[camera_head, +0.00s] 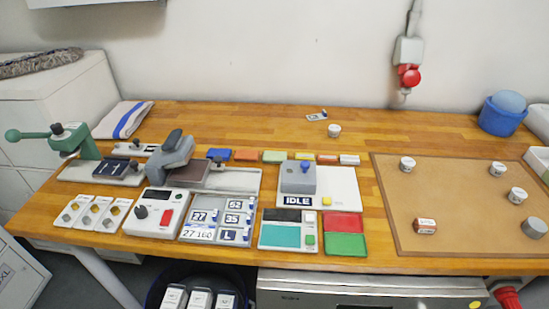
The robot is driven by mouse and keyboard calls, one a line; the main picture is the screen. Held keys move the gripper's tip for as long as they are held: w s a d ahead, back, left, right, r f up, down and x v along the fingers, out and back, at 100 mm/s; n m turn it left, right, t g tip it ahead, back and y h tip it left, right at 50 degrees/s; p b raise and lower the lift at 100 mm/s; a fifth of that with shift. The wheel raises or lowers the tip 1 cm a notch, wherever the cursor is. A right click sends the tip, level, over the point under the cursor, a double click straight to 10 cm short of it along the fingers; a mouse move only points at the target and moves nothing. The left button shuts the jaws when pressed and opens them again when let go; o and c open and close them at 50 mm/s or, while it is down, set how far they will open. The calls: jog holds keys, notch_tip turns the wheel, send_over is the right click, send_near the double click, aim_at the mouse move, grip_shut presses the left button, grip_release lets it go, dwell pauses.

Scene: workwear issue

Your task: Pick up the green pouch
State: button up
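A small light-green flat piece (274,156) lies in a row of coloured pieces across the middle of the wooden workbench (230,118). It may be the green pouch, but it is too small to tell. A larger green rectangle (345,244) lies flat at the front of the bench, below a red one (343,223). I cannot tell whether it is a pouch or a pad. My gripper is not in view.
A green hand press (87,148), a grey press (172,158) and control boxes crowd the left and middle. A brown mat (455,220) with several small white-topped pots lies at right. A blue tub (501,120) stands at back right. The bench's back strip is mostly clear.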

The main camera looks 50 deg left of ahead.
jog(key=o, duration=1.4)
